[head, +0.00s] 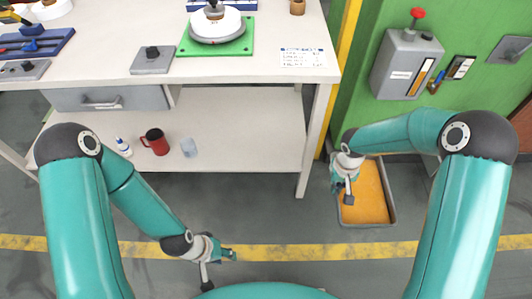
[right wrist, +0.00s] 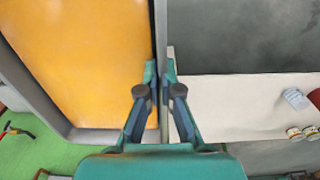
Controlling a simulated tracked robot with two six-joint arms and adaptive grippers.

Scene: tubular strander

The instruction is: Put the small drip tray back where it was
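The small drip tray (head: 391,206) is a grey, shallow rectangular tray with an orange-yellow inside. It is on the floor by the green wall, to the right of the bench leg. My right gripper (head: 349,198) is over the tray's left side. In the right wrist view my right gripper (right wrist: 160,70) has one finger on each side of the tray's long wall (right wrist: 161,25), shut close against it. My left gripper (head: 232,255) is low over the floor near the yellow line, with nothing visible in it. Its fingers are too small to read.
A white workbench (head: 240,75) with a lower shelf stands at the left. A grey box (head: 405,64) hangs on the green wall. Open floor lies in front.

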